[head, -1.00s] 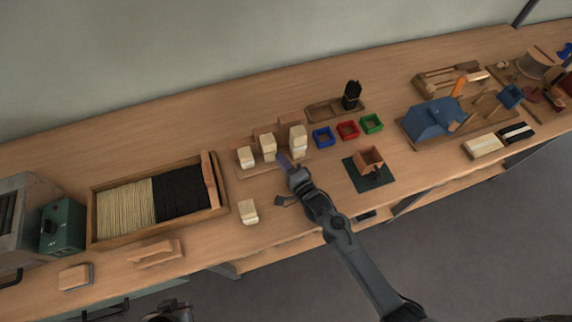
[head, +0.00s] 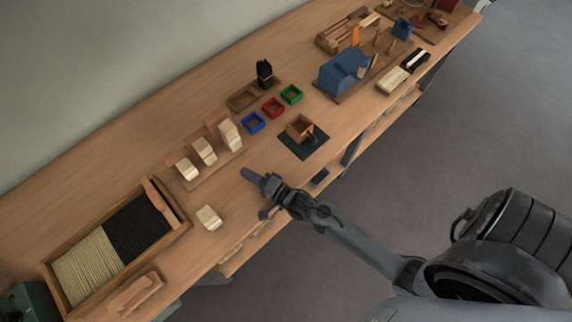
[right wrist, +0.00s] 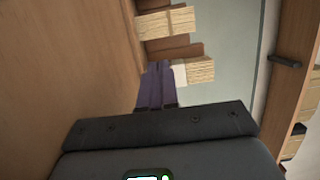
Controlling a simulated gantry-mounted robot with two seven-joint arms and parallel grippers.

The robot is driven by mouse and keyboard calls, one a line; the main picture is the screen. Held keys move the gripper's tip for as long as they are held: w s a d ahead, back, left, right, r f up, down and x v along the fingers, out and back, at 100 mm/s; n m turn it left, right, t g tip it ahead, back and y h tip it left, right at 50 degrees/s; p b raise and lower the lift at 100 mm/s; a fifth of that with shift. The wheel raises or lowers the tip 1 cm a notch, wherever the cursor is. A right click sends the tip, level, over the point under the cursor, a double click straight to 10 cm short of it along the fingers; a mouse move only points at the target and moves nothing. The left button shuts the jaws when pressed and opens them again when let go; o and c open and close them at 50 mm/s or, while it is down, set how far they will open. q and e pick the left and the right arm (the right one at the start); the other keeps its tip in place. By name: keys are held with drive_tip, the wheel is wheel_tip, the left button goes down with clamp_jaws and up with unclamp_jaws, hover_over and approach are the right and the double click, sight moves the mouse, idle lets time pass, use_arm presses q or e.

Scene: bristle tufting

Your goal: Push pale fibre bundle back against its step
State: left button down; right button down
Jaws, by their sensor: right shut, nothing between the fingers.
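Three pale fibre bundles stand on a stepped wooden stand (head: 207,171), each by a brown upright step: a left one (head: 187,169), a middle one (head: 204,151) and a taller right one (head: 230,135). A separate pale bundle (head: 208,217) stands on the bench in front. My right gripper (head: 247,174) is shut and empty, in front and to the right of the stand, apart from the bundles. In the right wrist view its purple fingers (right wrist: 157,85) point towards two pale bundles (right wrist: 167,22) (right wrist: 200,70). Any gap behind the bundles is too small to tell. My left gripper is out of view.
A tray of pale and black fibres (head: 165,247) lies at the left. Blue (head: 253,122), red (head: 273,107) and green (head: 291,94) small boxes and a wooden box on a dark mat (head: 304,146) stand to the right. Bench between gripper and stand is clear.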

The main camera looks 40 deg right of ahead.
drive_tip(key=v, duration=1.3)
drive_tip(key=shift+s+p, duration=0.2)
drive_tip(key=shift+p, duration=0.25)
drive_tip(key=shift+r, duration=0.1)
idle(0.5)
drive_tip(key=w+a+r+n+g, duration=0.2)
drive_tip(key=w+r+n+g, duration=0.2)
drive_tip(key=r+n, duration=0.4)
drive_tip(key=s+d+n+g+h, duration=0.4)
drive_tip(key=s+n+g, duration=0.55)
drive_tip(key=s, duration=0.25)
wheel_tip(320, 180, up, 29)
drive_tip(key=p, duration=2.9)
drive_tip(key=shift+s+a+f, duration=0.15)
drive_tip(key=shift+s+a, duration=0.1)
drive_tip(key=c, duration=1.8)
unclamp_jaws()
drive_tip(key=shift+g, duration=0.25)
